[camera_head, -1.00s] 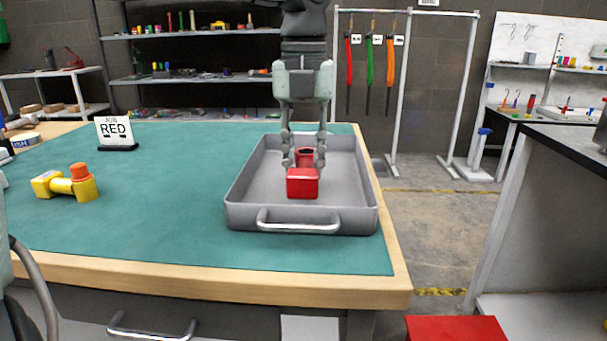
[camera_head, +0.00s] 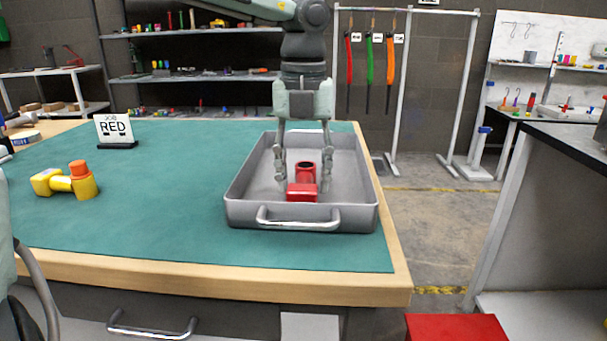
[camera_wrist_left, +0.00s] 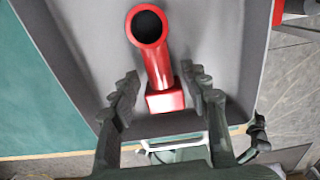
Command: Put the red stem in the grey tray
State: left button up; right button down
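The red stem (camera_head: 303,192) lies inside the grey tray (camera_head: 240,213), toward the tray's front wall. In the left wrist view the red stem (camera_wrist_left: 158,62) shows its open round end and its block end, resting on the tray floor. My left gripper (camera_head: 304,186) points down into the tray with its fingers on either side of the stem. In the left wrist view the fingers (camera_wrist_left: 160,88) stand apart from the stem, with gaps on both sides. My right gripper is not in view.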

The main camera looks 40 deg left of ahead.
aim_at(304, 181)
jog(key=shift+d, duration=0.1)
pick_arm(q)
jog(key=shift+r+p, duration=0.25)
jog(key=shift+p, duration=0.05)
notch_tip(304, 181, up, 12)
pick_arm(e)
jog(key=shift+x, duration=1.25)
pick_arm(q)
jog(key=shift+f, duration=0.15)
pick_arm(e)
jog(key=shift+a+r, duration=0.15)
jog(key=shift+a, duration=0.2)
